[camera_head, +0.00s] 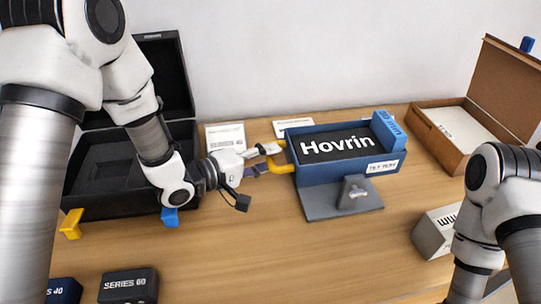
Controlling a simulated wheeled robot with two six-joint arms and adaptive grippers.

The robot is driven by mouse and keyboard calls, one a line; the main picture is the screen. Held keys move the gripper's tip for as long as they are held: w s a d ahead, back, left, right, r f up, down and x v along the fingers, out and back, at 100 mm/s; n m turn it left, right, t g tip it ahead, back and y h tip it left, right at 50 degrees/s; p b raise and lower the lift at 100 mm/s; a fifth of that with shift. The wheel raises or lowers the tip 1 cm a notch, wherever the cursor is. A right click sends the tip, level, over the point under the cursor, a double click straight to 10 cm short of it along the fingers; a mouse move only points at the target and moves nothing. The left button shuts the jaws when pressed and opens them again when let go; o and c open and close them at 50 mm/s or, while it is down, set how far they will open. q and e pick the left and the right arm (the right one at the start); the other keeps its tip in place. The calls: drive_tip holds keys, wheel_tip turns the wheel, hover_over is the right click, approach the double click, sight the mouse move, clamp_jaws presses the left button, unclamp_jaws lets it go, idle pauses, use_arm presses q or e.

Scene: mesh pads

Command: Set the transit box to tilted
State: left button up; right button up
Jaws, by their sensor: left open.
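The transit box (347,169) is a blue open-topped box on a grey stand (318,206) right of the table's middle. A black panel marked "Hovrin" shows inside it, and a white label is on its front right. A yellow handle (286,168) sticks out from its left side. My left gripper (268,158) is at this handle, with its fingers open around or beside it; I cannot tell which. The box looks roughly level, perhaps slightly tipped. My right arm (490,215) is at the lower right, and its gripper is out of the frame.
An open black case (120,210) stands at the back left, with a yellow piece and a blue piece at its front. A brown box (436,120) with an open lid is at the back right. A white box (432,235) sits near my right arm.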

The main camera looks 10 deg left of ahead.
use_arm(q)
drive_tip(key=shift+w+d, duration=0.25)
drive_tip(key=shift+d, duration=0.1)
drive_tip(key=shift+s, duration=0.1)
clamp_jaws()
